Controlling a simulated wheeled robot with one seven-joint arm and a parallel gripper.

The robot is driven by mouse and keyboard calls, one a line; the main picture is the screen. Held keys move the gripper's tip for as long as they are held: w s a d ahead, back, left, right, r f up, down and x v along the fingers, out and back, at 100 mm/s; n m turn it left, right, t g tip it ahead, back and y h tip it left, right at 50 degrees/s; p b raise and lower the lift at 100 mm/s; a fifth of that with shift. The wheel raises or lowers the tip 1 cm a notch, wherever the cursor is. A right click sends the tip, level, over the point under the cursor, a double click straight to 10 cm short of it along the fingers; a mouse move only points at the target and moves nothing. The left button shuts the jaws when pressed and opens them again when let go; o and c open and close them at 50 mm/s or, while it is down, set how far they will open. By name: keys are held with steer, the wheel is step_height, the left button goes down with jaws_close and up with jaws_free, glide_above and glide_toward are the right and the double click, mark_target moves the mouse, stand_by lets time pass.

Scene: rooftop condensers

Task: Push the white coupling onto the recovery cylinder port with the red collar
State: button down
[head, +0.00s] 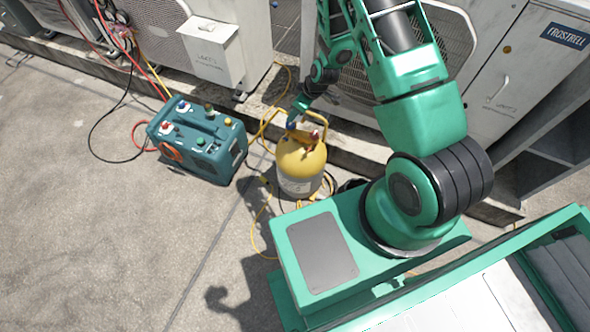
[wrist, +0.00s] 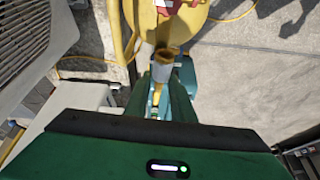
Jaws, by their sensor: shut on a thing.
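The recovery cylinder (head: 301,168) is yellow on top and pale grey below, and stands on the ground in the head view. A port with a red collar (head: 316,135) sits on its top right. In the wrist view the red collar (wrist: 174,6) is cut by the top edge, over the yellow cylinder top (wrist: 185,28). The white coupling (wrist: 162,70), with a brass-coloured end, stands between my green fingers. My gripper (wrist: 161,86) is shut on it, with the coupling apart from the red collar in that view. In the head view the coupling is too small to make out.
A teal recovery machine (head: 200,140) stands left of the cylinder. Yellow hoses (head: 255,215) lie around the cylinder, and a yellow handle (head: 322,122) rises at its top. Condenser units (head: 205,50) line the back. Open concrete (head: 90,220) lies at the front left.

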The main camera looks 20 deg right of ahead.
mark_target(309, 149)
steer(key=s+a+f+n+g, duration=0.3)
steer(key=s+f+n, duration=0.2)
steer(key=s+n, duration=0.35)
steer(key=s+a+f+n+g, duration=0.4)
steer(key=s+f+n, duration=0.2)
steer(key=s+n, duration=0.3)
steer(key=shift+n, duration=0.55)
steer(key=w+d, duration=0.3)
steer(key=d, duration=0.1)
steer(key=shift+w+r, duration=0.1)
steer(key=shift+w, duration=0.3)
steer(key=shift+w+d, duration=0.95)
steer(key=shift+d, duration=0.1)
stand_by(1.9)
steer(key=c, duration=1.4)
jaws_free()
steer(key=shift+c, duration=0.2)
